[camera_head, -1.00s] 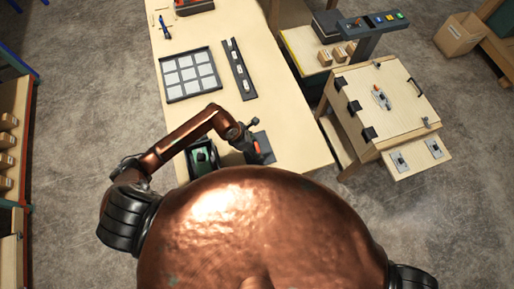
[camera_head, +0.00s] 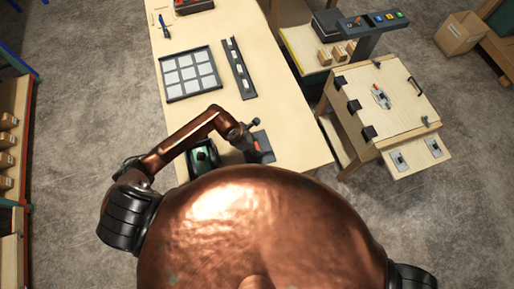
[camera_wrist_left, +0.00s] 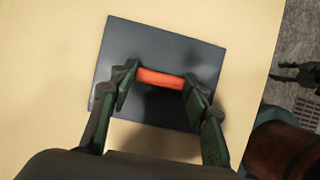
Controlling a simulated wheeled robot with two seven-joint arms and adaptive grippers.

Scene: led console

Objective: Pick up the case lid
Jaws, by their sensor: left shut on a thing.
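The case lid is a dark grey square plate (camera_wrist_left: 165,55) with an orange-red handle bar (camera_wrist_left: 160,78) across it. In the left wrist view it is over the pale tabletop, with a soft shadow along its near edge. I cannot tell whether it touches the table. My left gripper (camera_wrist_left: 158,83) is shut on the handle, one finger at each end. In the head view the lid (camera_head: 264,141) shows near the table's right edge, partly covered by my left gripper (camera_head: 255,145). My right gripper is not in view.
A dark case-like thing with green (camera_head: 203,155) stands left of the lid, partly hidden by my arm. A tray of pale squares (camera_head: 190,72) and a dark strip (camera_head: 238,68) lie farther back. A wooden stand with a hinged panel (camera_head: 385,100) is to the right.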

